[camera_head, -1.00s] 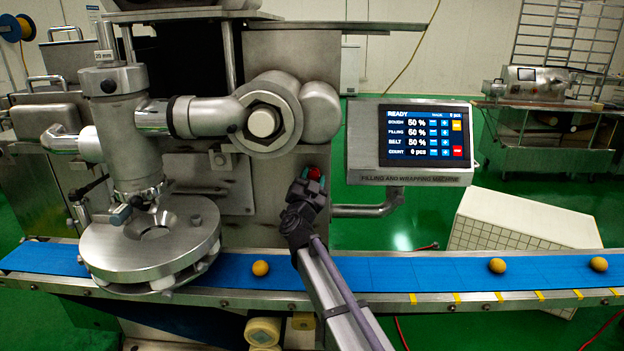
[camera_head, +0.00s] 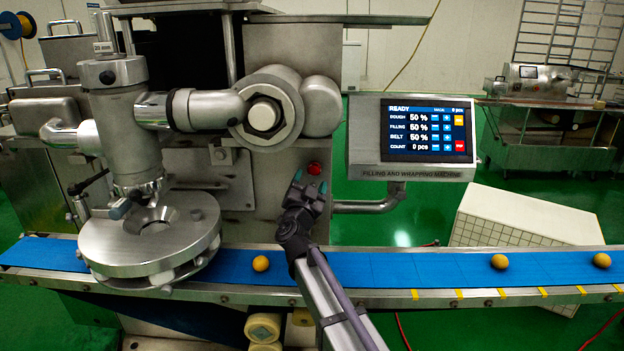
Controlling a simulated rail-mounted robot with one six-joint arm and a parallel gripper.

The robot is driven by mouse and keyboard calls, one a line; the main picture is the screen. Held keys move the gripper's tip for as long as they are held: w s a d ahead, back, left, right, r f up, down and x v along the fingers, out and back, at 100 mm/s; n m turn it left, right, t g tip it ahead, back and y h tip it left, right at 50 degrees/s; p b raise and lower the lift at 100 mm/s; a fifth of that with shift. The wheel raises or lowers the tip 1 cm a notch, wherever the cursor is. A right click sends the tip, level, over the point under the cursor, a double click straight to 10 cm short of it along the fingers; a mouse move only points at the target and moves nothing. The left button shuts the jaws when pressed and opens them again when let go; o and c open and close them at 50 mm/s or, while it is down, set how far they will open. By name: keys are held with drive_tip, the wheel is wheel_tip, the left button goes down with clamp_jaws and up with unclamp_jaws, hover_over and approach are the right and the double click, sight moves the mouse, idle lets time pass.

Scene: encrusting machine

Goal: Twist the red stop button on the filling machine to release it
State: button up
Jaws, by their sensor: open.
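The red stop button (camera_head: 314,168) sits on the grey front of the filling machine (camera_head: 275,205), left of and below its touch screen. The button is fully in view and clear of my gripper. My gripper (camera_head: 310,184) is just below the button in the picture, fingers pointing up towards it, with teal tips. It is open, with nothing between the fingers. The screen (camera_head: 427,130) reads READY, with dough, filling and belt at 50 % and a count of 0 pcs.
A blue conveyor belt (camera_head: 400,270) runs across the front, carrying yellow balls (camera_head: 261,263). A round metal head (camera_head: 150,245) stands over the belt at left. A bracket pipe (camera_head: 370,206) lies right of my gripper. A white tiled block (camera_head: 520,220) stands behind the belt at right.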

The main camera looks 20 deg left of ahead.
drive_tip(key=b+v, duration=0.1)
drive_tip(key=v, duration=0.6)
drive_tip(key=shift+b, duration=0.4)
drive_tip(key=shift+s, duration=0.1)
